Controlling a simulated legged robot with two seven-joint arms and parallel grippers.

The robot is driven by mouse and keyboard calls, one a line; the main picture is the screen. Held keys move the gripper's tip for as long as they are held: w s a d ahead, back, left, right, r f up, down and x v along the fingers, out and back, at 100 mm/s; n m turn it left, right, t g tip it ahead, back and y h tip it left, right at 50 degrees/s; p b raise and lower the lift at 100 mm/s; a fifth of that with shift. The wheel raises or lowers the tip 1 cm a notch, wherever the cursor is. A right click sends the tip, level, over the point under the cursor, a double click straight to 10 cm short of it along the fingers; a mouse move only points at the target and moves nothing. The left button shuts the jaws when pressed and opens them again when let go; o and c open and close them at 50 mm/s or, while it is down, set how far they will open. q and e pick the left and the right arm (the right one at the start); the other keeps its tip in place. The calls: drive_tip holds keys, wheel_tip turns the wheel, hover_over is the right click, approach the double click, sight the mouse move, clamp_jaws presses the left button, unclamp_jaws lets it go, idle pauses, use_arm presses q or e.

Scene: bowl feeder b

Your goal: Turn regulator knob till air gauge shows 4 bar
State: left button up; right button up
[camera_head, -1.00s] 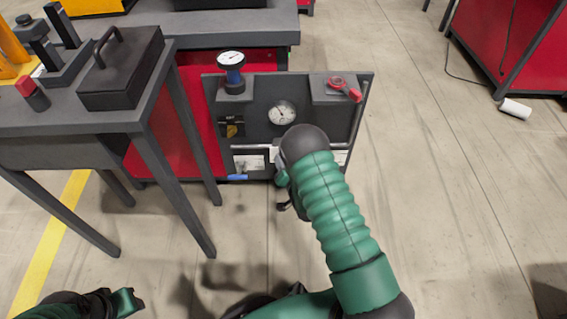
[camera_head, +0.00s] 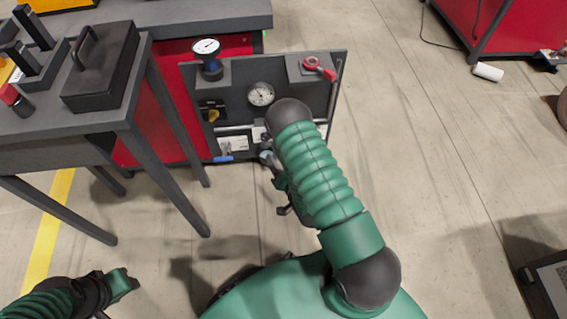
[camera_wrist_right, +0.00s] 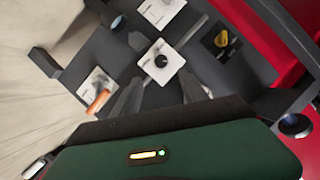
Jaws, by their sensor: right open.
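The dark panel (camera_head: 297,97) stands behind my right arm. On it are a round air gauge (camera_head: 261,94), whose reading is too small to make out, and a blue-bodied unit (camera_head: 211,67) with a second gauge (camera_head: 207,47) on top. In the right wrist view a black knob (camera_wrist_right: 161,61) sits on a white plate, between and beyond the fingers of my right gripper (camera_wrist_right: 157,92). The gripper is open, with nothing between its fingers. Which part is the regulator knob is not clear. My left gripper (camera_head: 119,284) is low at the left, far from the panel.
A yellow knob (camera_wrist_right: 223,39) and an orange lever (camera_wrist_right: 98,101) flank the black knob. A red valve handle (camera_head: 320,68) is at the panel's top right. A grey table (camera_head: 70,124) with a black box (camera_head: 98,72) stands left.

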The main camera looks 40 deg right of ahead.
use_arm(q)
drive_tip(key=shift+p+v, duration=0.45)
drive_tip(key=shift+v, duration=0.4)
use_arm(e)
drive_tip(key=v, duration=0.4)
drive_tip(key=shift+s, duration=0.25)
use_arm(q)
drive_tip(key=shift+w, duration=0.2)
use_arm(e)
drive_tip(key=shift+w, duration=0.1)
